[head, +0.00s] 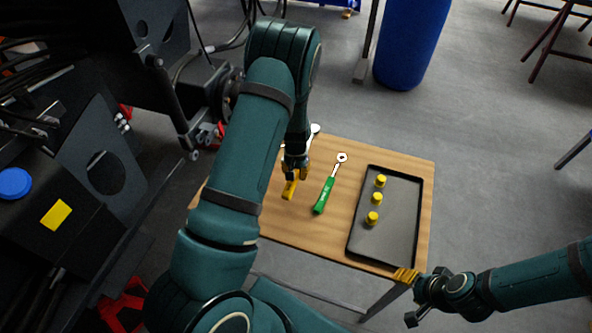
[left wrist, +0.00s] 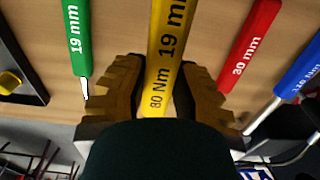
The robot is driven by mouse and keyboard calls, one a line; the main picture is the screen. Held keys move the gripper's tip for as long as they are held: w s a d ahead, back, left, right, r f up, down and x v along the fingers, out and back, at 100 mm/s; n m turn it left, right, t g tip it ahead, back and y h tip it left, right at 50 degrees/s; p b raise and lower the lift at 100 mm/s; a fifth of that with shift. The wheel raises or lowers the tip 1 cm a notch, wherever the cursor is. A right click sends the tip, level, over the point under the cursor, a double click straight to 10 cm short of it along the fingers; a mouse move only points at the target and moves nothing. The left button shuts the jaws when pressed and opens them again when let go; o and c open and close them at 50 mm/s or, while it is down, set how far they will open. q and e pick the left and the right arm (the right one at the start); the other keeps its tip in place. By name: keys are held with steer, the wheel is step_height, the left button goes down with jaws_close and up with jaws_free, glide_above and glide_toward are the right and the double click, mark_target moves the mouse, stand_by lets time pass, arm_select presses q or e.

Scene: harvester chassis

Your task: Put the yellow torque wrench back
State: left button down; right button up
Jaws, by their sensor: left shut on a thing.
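The yellow torque wrench (head: 290,190) has its handle between the fingers of my left gripper (head: 296,173), which is shut on it over the wooden table. In the left wrist view the yellow handle (left wrist: 168,45), marked "80 Nm 19 mm", runs between both finger pads of the left gripper (left wrist: 160,95). I cannot tell whether it touches the table. Its far end is hidden behind my arm and gripper. My right gripper (head: 408,297) looks open and empty, off the table's near right corner.
A green 19 mm wrench (head: 325,195) lies right of the yellow one on the wooden table (head: 400,155). A black tray (head: 400,220) holds three yellow pieces. Red (left wrist: 252,40) and blue (left wrist: 300,75) handles lie on the other side. Dark machinery (head: 110,180) stands left; a blue barrel (head: 410,45) stands behind.

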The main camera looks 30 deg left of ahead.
arm_select(q)
steer(key=shift+f+b, duration=1.95)
steer(key=shift+f, duration=0.75)
steer(key=c, duration=0.8)
jaws_free()
steer(key=shift+r, duration=0.1)
steer(key=r, duration=1.2)
steer(key=shift+s+d, duration=0.1)
steer(key=shift+s, duration=0.2)
steer(key=shift+f, duration=0.15)
